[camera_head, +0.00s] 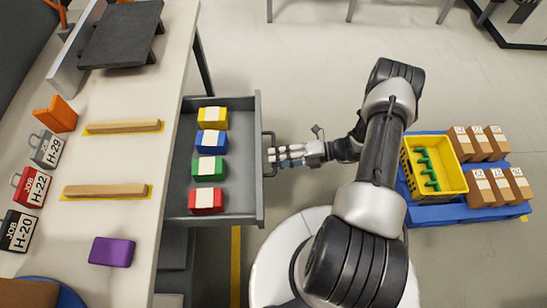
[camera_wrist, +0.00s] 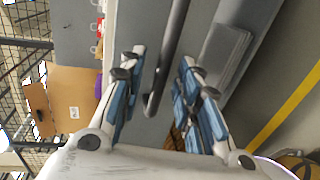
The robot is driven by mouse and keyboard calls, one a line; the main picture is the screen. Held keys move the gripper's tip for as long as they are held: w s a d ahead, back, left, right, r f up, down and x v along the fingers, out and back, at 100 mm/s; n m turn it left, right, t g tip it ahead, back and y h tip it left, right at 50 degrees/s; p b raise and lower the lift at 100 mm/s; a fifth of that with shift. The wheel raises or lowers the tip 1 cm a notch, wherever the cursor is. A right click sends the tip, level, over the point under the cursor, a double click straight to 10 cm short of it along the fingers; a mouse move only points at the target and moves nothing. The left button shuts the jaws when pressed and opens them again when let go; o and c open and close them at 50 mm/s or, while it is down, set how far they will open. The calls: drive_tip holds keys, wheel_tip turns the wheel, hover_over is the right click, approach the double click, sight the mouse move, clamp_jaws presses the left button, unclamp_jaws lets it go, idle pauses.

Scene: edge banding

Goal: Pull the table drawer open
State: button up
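The table drawer (camera_head: 258,115) is pulled out from the table's right side in the head view, its inside showing. Its dark bar handle (camera_head: 272,138) is on the drawer's right front. My gripper (camera_head: 273,155) is at the handle, fingertips reaching the bar. In the wrist view the handle (camera_wrist: 174,45) runs between the two blue-padded fingers of my gripper (camera_wrist: 159,65). The fingers are spread, with a visible gap on both sides of the bar. Inside the drawer lie a yellow block (camera_head: 212,117), a blue block (camera_head: 211,142), a green block (camera_head: 209,170) and a red block (camera_head: 206,201).
The table top (camera_head: 140,165) holds wooden strips, job tags, a purple block (camera_head: 111,252) and a black stand (camera_head: 120,35). A blue pallet (camera_head: 440,213) with a yellow crate (camera_head: 411,180) and several cartons stands at the right. Floor above my arm is clear.

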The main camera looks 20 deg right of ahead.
drive_tip(key=v, duration=1)
drive_tip(key=a+r+n+g+h, duration=0.3)
drive_tip(key=a+r+n, duration=0.1)
drive_tip(key=r+n, duration=0.6)
drive_tip(key=a+r+n+g+h, duration=0.4)
drive_tip(key=r+n, duration=0.5)
drive_tip(key=r, duration=0.4)
drive_tip(key=s+a+r+n+t+h, duration=0.3)
drive_tip(key=s+r+n, duration=0.3)
drive_tip(key=n, duration=0.4)
drive_tip(key=s+a+r+n+t+h, duration=0.3)
drive_tip(key=s+r+n, duration=0.4)
drive_tip(key=n, duration=0.4)
drive_tip(key=shift+s+a+r+h, duration=0.15)
drive_tip(key=shift+a+r+h, duration=0.2)
drive_tip(key=shift+h, duration=0.45)
